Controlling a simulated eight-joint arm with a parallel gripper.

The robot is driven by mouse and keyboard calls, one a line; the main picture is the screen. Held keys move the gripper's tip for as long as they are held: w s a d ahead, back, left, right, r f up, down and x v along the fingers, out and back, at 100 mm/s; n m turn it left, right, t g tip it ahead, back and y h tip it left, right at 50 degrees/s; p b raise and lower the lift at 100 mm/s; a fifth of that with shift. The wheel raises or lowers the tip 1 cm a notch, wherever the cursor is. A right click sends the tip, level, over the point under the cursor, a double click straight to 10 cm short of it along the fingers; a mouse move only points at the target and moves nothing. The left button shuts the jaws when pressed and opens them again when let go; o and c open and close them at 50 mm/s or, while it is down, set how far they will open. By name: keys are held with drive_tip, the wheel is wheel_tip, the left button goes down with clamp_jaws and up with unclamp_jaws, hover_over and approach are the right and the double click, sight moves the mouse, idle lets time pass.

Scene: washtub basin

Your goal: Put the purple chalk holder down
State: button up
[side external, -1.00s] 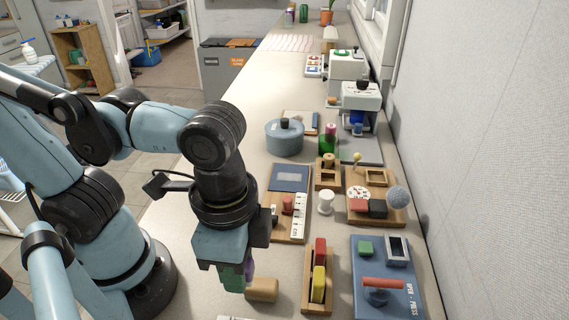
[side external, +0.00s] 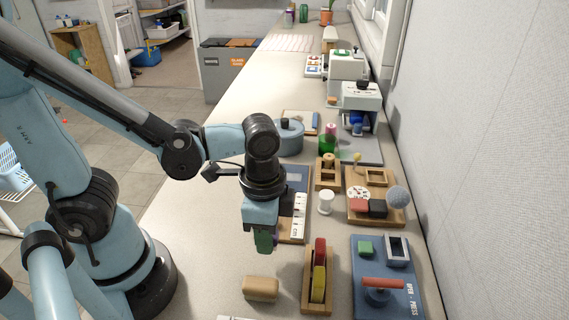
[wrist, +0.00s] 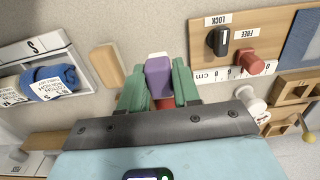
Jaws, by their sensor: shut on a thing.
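The purple chalk holder (wrist: 158,72) is between the green fingers of my gripper (wrist: 158,88) in the wrist view, with a red part just below it. My gripper is shut on it. In the side view my gripper (side external: 264,242) points down over the counter, beside the near edge of the board with the ruler. The fingers hide most of the holder there. How high it hangs above the counter is hard to tell.
A wooden block (side external: 260,289) lies nearer on the counter. To the right stand a wooden rack (side external: 307,293) with red and yellow pieces, a white spool (side external: 326,201) and a blue board (side external: 400,265). The ruler board (side external: 296,232) lies close behind my gripper. Bare counter surrounds the block.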

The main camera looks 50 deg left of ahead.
drive_tip(key=shift+f, duration=2)
drive_tip(key=shift+f, duration=0.1)
drive_tip(key=o, duration=1)
drive_tip(key=shift+r, duration=6.05)
drive_tip(key=w+a+n+t, duration=0.2)
drive_tip(key=a+n, duration=0.1)
drive_tip(key=w+a+n+t, duration=0.2)
drive_tip(key=a+n, duration=0.1)
drive_tip(key=w+a+r+n+t, duration=0.1)
drive_tip(key=w+a+n+t, duration=0.1)
drive_tip(key=a+n+t, duration=0.1)
drive_tip(key=shift+w+a, duration=0.1)
drive_tip(key=shift+a, duration=0.3)
